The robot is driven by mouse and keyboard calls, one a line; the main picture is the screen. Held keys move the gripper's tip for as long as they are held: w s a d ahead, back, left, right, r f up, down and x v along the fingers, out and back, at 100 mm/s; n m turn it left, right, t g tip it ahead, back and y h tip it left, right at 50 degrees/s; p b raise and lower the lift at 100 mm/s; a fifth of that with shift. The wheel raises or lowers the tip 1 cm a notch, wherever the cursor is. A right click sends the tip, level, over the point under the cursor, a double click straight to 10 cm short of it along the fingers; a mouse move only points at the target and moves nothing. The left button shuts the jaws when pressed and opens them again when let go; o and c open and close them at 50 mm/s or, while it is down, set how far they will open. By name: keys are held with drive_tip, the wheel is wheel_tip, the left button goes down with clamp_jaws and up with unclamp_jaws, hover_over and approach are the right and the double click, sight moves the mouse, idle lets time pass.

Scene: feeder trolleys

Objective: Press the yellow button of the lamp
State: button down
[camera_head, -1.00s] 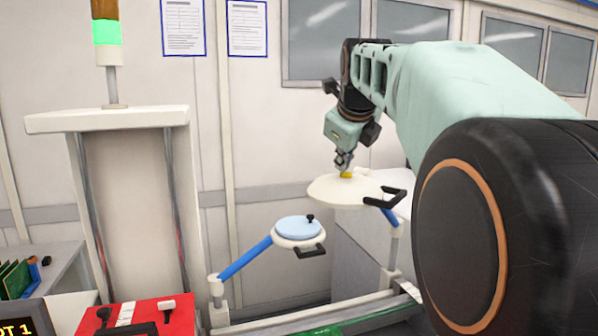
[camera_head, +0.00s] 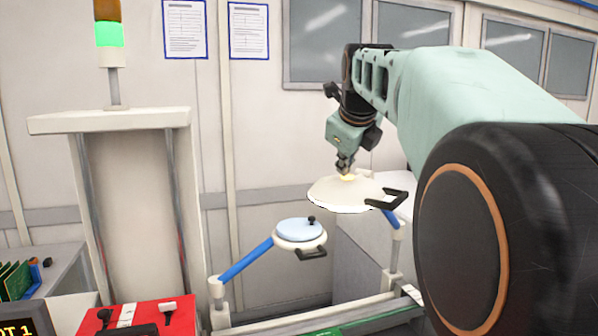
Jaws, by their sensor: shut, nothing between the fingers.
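The lamp (camera_head: 326,192) has a wide cream disc-shaped head with a black handle (camera_head: 388,198) at its right side, on a blue arm. The yellow button (camera_head: 348,178) is on top of the head and looks pale and bright. My gripper (camera_head: 346,171) is shut and empty, pointing down with its tips at the button, apparently touching it. The tips partly cover the button. A bright white rim shows along the lower edge of the lamp head.
A smaller lamp-like device (camera_head: 299,231) with a pale blue disc and black knob stands to the lower left on a blue arm (camera_head: 245,261). A red box (camera_head: 140,322) and a cream stand (camera_head: 110,120) with a green-lit signal tower (camera_head: 110,35) are at the left.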

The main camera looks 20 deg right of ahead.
drive_tip(key=shift+r, duration=0.15)
wheel_tip(320, 180, up, 6)
drive_tip(key=p, duration=0.5)
drive_tip(key=shift+d, duration=0.1)
